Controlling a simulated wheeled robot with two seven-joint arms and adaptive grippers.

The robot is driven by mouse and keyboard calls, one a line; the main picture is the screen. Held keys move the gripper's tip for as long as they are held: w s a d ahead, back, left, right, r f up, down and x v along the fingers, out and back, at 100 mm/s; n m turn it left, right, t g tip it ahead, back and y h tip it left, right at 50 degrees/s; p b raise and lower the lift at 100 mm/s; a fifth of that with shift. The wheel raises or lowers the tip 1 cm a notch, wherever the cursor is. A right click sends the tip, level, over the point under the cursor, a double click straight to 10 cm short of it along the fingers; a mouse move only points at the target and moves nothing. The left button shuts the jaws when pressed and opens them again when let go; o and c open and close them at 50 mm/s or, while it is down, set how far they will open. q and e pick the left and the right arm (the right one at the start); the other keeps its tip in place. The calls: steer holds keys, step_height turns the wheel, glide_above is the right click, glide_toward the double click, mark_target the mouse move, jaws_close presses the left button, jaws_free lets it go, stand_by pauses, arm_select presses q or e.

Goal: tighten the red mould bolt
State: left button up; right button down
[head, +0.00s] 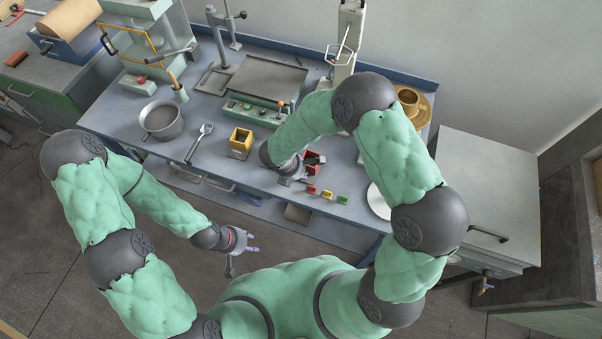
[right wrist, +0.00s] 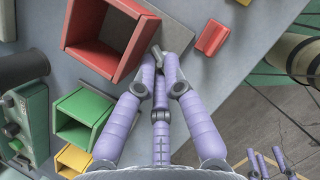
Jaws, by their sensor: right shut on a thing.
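The red mould (right wrist: 105,38) is an open-ended square box in the right wrist view, large at top left; it also shows in the head view (head: 313,157), partly hidden by my right arm. A small grey metal piece (right wrist: 157,52), seemingly its bolt, is at the mould's right-hand wall. My right gripper (right wrist: 160,68) has its purple fingers closed on this piece, and they hide much of it. In the head view the right gripper is mostly hidden by its own arm. My left gripper (head: 251,243) is empty, fingers apart, in front of the bench.
A green box (right wrist: 85,115) and a yellow box (right wrist: 74,160) stand near the red mould. A loose red block (right wrist: 212,38) lies near the bench edge. A yellow mould (head: 240,140), a scoop (head: 199,143) and a pot (head: 161,120) are to the left.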

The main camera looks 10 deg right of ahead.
stand_by(0.3)
steer(key=c, duration=1.3)
jaws_free()
